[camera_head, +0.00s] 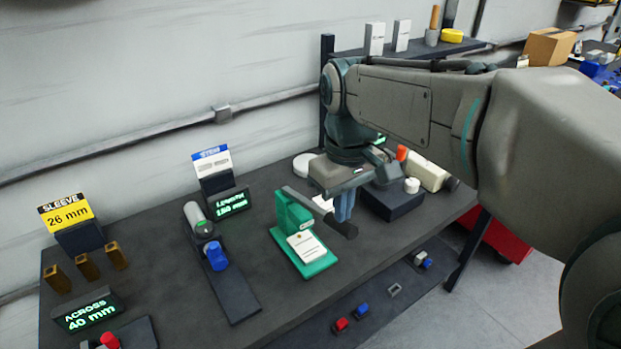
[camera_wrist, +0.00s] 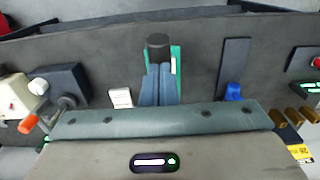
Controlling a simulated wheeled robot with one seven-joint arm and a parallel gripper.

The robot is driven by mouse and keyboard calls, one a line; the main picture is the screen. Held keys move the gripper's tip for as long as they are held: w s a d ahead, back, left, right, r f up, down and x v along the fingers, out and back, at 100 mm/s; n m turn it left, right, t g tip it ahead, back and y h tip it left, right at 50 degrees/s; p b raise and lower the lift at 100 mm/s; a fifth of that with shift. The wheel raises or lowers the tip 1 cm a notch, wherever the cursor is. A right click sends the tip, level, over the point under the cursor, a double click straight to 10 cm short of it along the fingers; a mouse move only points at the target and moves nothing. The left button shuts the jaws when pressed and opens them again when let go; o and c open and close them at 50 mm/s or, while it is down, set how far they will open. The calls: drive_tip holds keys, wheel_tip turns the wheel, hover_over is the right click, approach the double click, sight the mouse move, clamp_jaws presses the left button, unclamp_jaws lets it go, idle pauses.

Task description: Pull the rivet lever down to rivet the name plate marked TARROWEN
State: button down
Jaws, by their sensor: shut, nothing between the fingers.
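The green rivet press (camera_head: 293,212) stands on the bench on a green base. Its grey rivet lever (camera_head: 318,211) slopes down towards the right and ends in a dark round grip, which shows in the wrist view (camera_wrist: 158,42). A white plate (camera_head: 307,246) lies on the green base under the lever; its lettering is too small to read. My gripper (camera_head: 344,218) points down beside the lever's grip end, with its blue fingers shut and empty. In the wrist view the fingertips (camera_wrist: 158,66) sit right by the grip; I cannot tell whether they touch it. They partly hide the press.
A stand with a blue knob (camera_head: 216,257) and a lit display (camera_head: 233,203) are left of the press. A white card (camera_head: 323,203) lies behind it. A dark block (camera_head: 393,200) and a cream device (camera_head: 425,173) stand to the right. A lower shelf (camera_head: 372,305) holds small parts.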

sight(345, 233)
drive_tip(key=shift+f, duration=0.2)
drive_tip(key=shift+s+d+f+b, duration=0.1)
drive_tip(key=shift+s+f+b, duration=0.05)
drive_tip(key=shift+f+b, duration=0.3)
drive_tip(key=shift+s+d+f+b, duration=0.1)
drive_tip(key=shift+s+f+b, duration=0.05)
drive_tip(key=shift+f+b, duration=0.3)
drive_tip(key=shift+f, duration=0.15)
drive_tip(key=shift+s+d+f+b, duration=0.1)
drive_tip(key=shift+s+f+b, duration=0.05)
drive_tip(key=shift+f+b, duration=0.75)
drive_tip(key=shift+f, duration=0.2)
drive_tip(key=shift+f, duration=0.35)
drive_tip(key=w+a+r+p, duration=0.1)
drive_tip(key=w+r+p, duration=0.1)
drive_tip(key=r+p, duration=0.4)
drive_tip(key=w+a+r+p, duration=0.2)
drive_tip(key=r+p, duration=0.5)
drive_tip(key=r, duration=0.1)
drive_tip(key=shift+w, duration=0.3)
idle(0.7)
drive_tip(key=shift+r, duration=0.1)
